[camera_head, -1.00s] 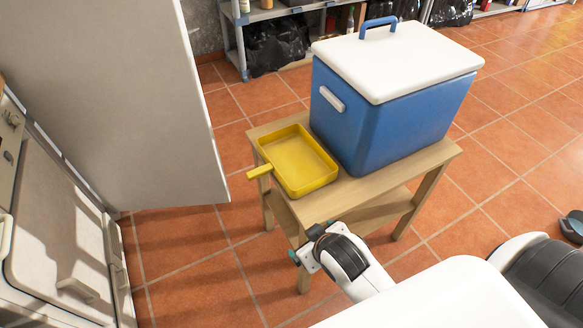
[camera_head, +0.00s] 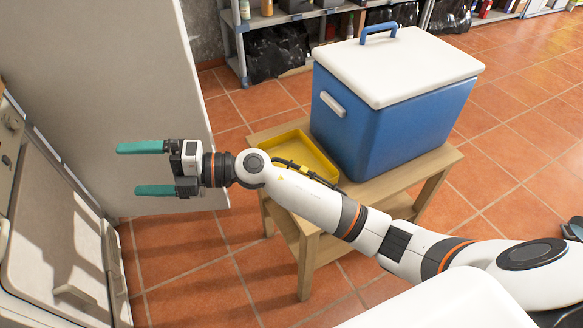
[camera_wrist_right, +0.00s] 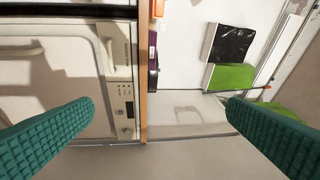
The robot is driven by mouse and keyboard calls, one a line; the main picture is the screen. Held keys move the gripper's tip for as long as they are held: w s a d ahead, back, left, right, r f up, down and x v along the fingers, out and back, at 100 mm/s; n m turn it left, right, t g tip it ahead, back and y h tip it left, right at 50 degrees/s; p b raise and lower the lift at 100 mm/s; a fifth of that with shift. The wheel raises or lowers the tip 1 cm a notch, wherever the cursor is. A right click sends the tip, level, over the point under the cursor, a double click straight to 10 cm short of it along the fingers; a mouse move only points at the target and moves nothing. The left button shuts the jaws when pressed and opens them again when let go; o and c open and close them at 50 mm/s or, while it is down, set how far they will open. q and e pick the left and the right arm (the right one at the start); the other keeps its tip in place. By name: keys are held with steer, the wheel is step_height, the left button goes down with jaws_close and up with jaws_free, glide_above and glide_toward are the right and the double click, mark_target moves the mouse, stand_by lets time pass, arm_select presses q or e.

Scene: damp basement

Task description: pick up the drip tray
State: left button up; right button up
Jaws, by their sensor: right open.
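The yellow drip tray (camera_head: 309,150) lies on the left part of a small wooden table in the head view. My right forearm and wrist cross in front of it and hide its near part and its handle. My right gripper (camera_head: 140,169) is open and empty, left of the tray and past the table edge, with its teal fingers pointing left. In the right wrist view the two green fingers of my right gripper (camera_wrist_right: 160,121) are wide apart with nothing between them. The tray does not show there. My left gripper is not in view.
A blue cooler (camera_head: 385,118) with a white lid stands on the wooden table (camera_head: 432,166) right of the tray. A white door-like panel (camera_head: 110,90) stands at the left, close to my right gripper. A white appliance (camera_wrist_right: 60,70) shows in the wrist view. Shelving stands behind.

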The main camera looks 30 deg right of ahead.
steer(key=w+d+f+n+g+h, duration=0.3)
steer(key=d+f+n+g+h, duration=0.3)
steer(key=f+h, duration=0.35)
steer(key=w+d+f+m+h, duration=0.15)
steer(key=d+h, duration=0.25)
steer(key=d, duration=0.4)
steer(key=w+d+r+h, duration=0.1)
steer(key=w+d+h, duration=0.2)
steer(key=d+h, duration=0.35)
steer(key=shift+m+y, duration=0.25)
steer(key=shift+y, duration=0.45)
steer(key=f, duration=0.2)
steer(key=d+f, duration=0.1)
steer(key=f, duration=0.1)
steer(key=d+f, duration=0.1)
steer(key=shift+w+f, duration=0.2)
steer(key=shift+f, duration=0.2)
steer(key=f, duration=0.4)
steer(key=f+b, duration=0.1)
steer(key=f, duration=0.1)
steer(key=shift+d, duration=0.35)
steer(key=shift+f, duration=0.1)
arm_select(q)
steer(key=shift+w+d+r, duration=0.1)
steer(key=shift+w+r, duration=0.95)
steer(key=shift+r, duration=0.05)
arm_select(e)
steer(key=c, duration=1.2)
